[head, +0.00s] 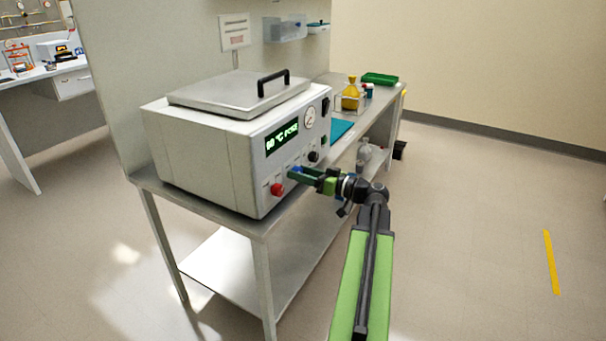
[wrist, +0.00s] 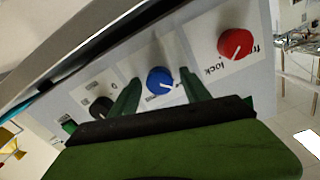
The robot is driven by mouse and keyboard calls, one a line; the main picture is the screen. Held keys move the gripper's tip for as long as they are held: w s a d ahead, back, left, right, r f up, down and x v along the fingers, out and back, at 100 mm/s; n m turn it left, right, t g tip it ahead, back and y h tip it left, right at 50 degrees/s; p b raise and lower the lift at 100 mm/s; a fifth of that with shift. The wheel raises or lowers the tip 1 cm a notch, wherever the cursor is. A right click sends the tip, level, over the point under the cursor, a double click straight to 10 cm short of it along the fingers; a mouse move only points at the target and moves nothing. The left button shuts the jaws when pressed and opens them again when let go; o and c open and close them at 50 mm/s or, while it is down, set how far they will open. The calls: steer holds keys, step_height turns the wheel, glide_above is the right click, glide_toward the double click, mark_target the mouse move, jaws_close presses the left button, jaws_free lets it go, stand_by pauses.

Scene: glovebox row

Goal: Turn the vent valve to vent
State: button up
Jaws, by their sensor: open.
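A blue knob with a white pointer line (wrist: 159,80) sits on the front panel of a grey-white heated box (head: 200,150). It looks like the vent valve, but its label is too small to read. In the wrist view its pointer slants toward the lower right. My gripper (wrist: 159,75) is open, with one green finger on each side of the blue knob; I cannot tell whether either finger touches it. In the head view my gripper (head: 303,174) is at the panel's lower part and mostly hides the knob.
A red knob (wrist: 236,43) labelled "lock" is close to the right finger in the wrist view. A black knob (wrist: 99,106) lies to the left. The panel also has a green display (head: 282,137) and a round gauge (head: 310,118). Floor to the right is clear.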

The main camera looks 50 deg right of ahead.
jaws_close()
stand_by(0.3)
steer(key=shift+f+m, duration=0.1)
steer(key=shift+m, duration=8.8)
